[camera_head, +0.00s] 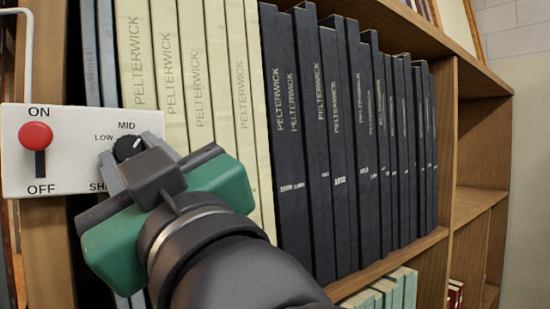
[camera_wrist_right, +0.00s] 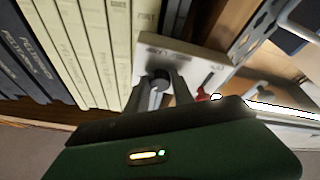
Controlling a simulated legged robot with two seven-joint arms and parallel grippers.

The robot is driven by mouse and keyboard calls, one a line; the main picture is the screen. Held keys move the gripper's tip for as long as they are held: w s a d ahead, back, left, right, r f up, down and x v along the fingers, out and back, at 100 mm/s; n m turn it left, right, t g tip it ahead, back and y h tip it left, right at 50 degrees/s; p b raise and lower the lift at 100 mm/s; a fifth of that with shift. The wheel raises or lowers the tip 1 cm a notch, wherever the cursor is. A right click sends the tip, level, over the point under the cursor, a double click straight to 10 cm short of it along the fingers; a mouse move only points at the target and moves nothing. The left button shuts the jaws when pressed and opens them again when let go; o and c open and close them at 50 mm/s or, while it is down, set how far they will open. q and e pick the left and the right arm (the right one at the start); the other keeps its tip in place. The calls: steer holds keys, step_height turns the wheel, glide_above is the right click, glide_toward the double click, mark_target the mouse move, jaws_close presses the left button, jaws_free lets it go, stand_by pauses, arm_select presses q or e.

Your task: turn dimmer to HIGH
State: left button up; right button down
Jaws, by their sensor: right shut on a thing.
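The black dimmer knob (camera_head: 128,147) sits on a white control panel (camera_head: 72,120) at the left in the head view. Its white mark points up and to the right, past the MID label. LOW stands at its left; any label at its right is hidden by my finger. My right gripper (camera_head: 132,160) is shut on the knob, one finger on each side. The knob also shows between the fingers in the right wrist view (camera_wrist_right: 160,80). My left gripper is in neither view.
A red-topped lever (camera_head: 36,136) stands at ON, left of the knob. Cream binders (camera_head: 200,80) and dark binders (camera_head: 310,130) fill the wooden shelf (camera_head: 468,140) close to the right of the panel. A lower label beginning "SH" is partly covered by my gripper.

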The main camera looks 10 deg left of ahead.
steer(key=shift+w+a+f, duration=0.1)
steer(key=shift+a+f, duration=0.05)
steer(key=shift+f, duration=0.2)
stand_by(0.5)
steer(key=c, duration=1.5)
jaws_free()
steer(key=o, duration=0.4)
steer(key=shift+s+d+r, duration=0.15)
steer(key=shift+s+d, duration=0.05)
steer(key=shift+d, duration=0.05)
steer(key=shift+s+d+r, duration=0.1)
steer(key=shift+d, duration=0.05)
